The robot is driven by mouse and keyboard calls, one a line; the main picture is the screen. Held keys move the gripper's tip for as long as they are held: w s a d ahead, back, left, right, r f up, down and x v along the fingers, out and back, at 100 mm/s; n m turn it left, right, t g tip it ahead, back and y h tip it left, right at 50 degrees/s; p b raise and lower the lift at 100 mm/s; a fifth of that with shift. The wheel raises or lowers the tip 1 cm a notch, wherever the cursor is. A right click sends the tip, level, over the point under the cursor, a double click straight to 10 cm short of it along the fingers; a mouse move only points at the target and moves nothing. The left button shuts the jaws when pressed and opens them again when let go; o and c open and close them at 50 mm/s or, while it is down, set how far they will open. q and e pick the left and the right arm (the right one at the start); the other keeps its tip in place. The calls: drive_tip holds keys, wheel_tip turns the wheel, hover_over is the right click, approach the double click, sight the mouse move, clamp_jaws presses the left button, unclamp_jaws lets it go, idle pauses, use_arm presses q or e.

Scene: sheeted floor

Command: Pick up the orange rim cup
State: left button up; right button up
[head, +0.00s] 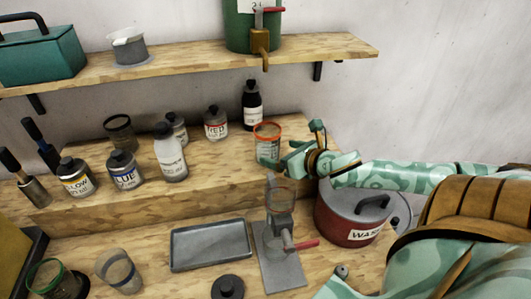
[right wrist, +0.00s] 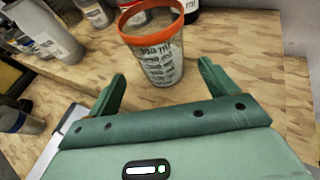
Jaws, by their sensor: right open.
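The orange rim cup (head: 267,143) is a clear cup with printed markings, standing upright on the raised wooden step. It also shows in the right wrist view (right wrist: 160,64), just beyond the fingers. My right gripper (head: 298,152) is just to the right of the cup in the head view. In the right wrist view the two green fingers of the right gripper (right wrist: 160,88) are spread apart, with the cup ahead of the gap between them. Nothing is held. My left gripper is not in view.
Several paint bottles, such as the red one (head: 215,124) and the black one (head: 252,110), stand left of the cup. A stand with a red handle (head: 280,245), a grey tray (head: 210,247) and a red waste pot (head: 350,222) are in front. A shelf (head: 180,68) hangs above.

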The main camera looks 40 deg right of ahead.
sight(276, 148)
drive_tip(key=x, duration=0.2)
drive_tip(key=b+x, duration=0.2)
drive_tip(key=x, duration=0.1)
drive_tip(key=shift+w+d+r, duration=0.1)
drive_tip(key=shift+w+r, duration=0.15)
drive_tip(key=shift+w, duration=0.15)
drive_tip(key=shift+w+f, duration=0.2)
drive_tip(key=shift+w, duration=0.35)
drive_tip(key=c, duration=1.1)
